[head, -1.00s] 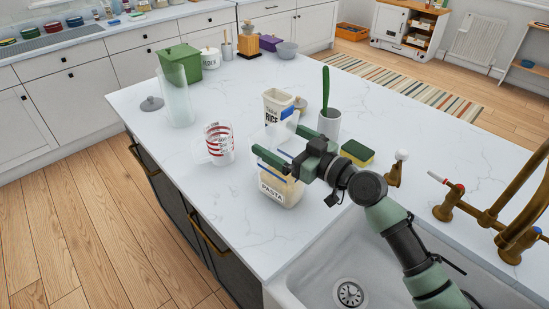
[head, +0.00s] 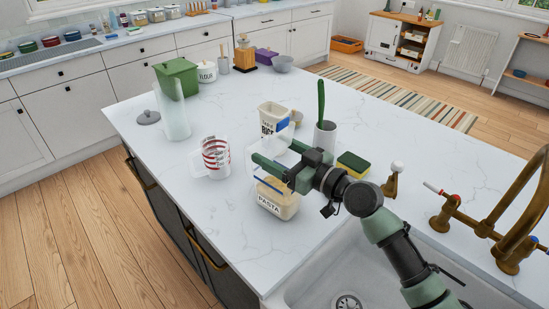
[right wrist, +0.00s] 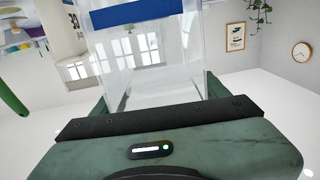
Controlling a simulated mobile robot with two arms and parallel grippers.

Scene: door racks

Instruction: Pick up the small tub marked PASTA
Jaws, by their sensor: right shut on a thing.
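The small clear tub marked PASTA (head: 272,205) stands on the white island counter near its front edge, with pale contents in its lower part and blue trim. My right gripper (head: 272,158) is shut on the tub's clear upper part, reaching in from the right. In the right wrist view, the tub's clear wall (right wrist: 150,65) with a blue band fills the space between the green fingers (right wrist: 155,92). Whether the tub's base touches the counter is hard to tell. My left gripper is not in view.
A RICE tub (head: 270,117) stands just behind, close to the gripper. A grey pot with a green utensil (head: 325,136), a sponge (head: 352,162) and a brass tap (head: 510,225) are to the right. A measuring jug (head: 215,158) stands left. The counter's front left is clear.

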